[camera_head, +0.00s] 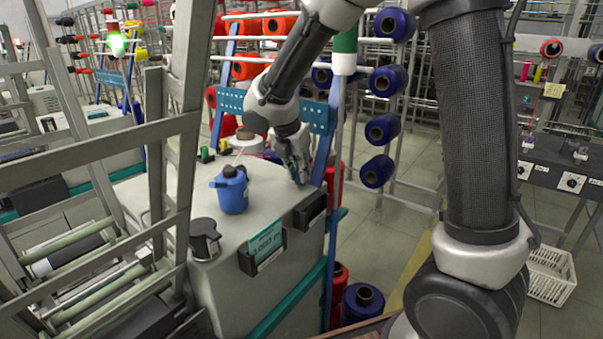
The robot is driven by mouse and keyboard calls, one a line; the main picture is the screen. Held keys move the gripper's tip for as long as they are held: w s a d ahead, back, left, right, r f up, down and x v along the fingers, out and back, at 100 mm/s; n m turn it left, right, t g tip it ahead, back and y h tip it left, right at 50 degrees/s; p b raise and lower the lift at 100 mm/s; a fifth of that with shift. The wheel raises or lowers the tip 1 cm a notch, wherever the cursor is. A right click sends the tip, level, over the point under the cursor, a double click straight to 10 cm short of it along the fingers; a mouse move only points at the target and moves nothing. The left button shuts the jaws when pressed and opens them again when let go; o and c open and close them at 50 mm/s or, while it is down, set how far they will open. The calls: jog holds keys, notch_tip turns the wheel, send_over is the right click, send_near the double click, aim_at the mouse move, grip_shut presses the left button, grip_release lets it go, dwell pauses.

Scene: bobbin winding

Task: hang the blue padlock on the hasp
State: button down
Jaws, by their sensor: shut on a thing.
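My gripper (298,172) is low at the back right edge of the pale machine cabinet's top (275,188), beside a blue upright post (326,150). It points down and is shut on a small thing. That thing is mostly hidden by the fingers, and I cannot tell its shape or colour. I cannot pick out the blue padlock for certain. I cannot make out the hasp either.
A blue jug-like container (232,192) stands on the cabinet top, left of my gripper. A black lidded vessel (204,240) stands at the front left corner. A blue perforated panel (318,116) is behind my wrist. Grey frame bars (110,150) stand left.

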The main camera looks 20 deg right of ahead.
jog(key=r, duration=0.9)
jog(key=shift+a, duration=0.25)
jog(key=s+a+m, duration=0.1)
jog(key=s+a, duration=0.5)
jog(key=f, duration=0.8)
jog(key=shift+s+f, duration=0.2)
jog(key=shift+f, duration=0.2)
jog(key=shift+f+h, duration=0.1)
jog(key=shift+h, duration=0.2)
jog(key=c, duration=1.3)
grip_release()
